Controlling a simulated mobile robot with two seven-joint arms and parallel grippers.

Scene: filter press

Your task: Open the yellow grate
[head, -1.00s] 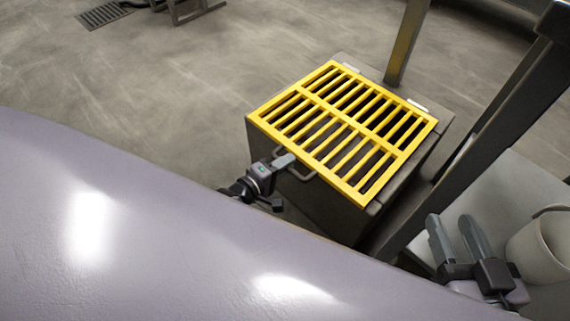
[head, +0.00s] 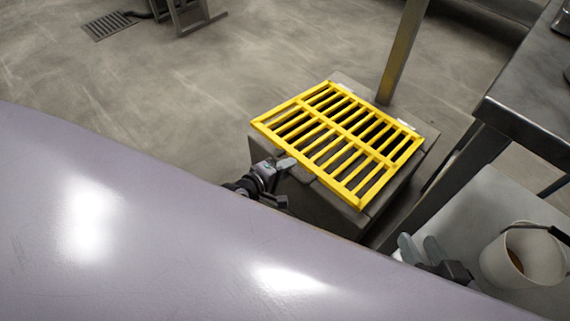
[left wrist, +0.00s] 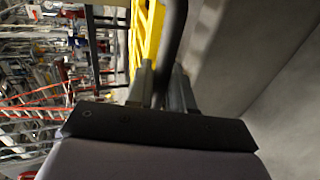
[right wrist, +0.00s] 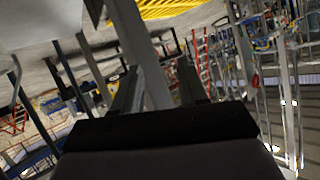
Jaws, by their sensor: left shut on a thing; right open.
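The yellow grate (head: 338,137) lies over a grey box (head: 385,200) in the head view, with its near edge raised a little off the rim and its far edge at the hinges. My left gripper (head: 284,166) is at the near edge of the grate. In the left wrist view its fingers (left wrist: 163,88) are shut on a dark bar handle (left wrist: 173,40), beside the yellow bars. My right gripper (head: 421,250) is open and empty, low and to the right of the box. In the right wrist view the grate (right wrist: 165,8) shows at the top edge.
A grey post (head: 402,52) stands behind the box. A steel table (head: 535,95) is at the right. A pale bucket (head: 500,262) with a dark handle stands on a lower shelf near my right gripper. The floor left of the box is clear.

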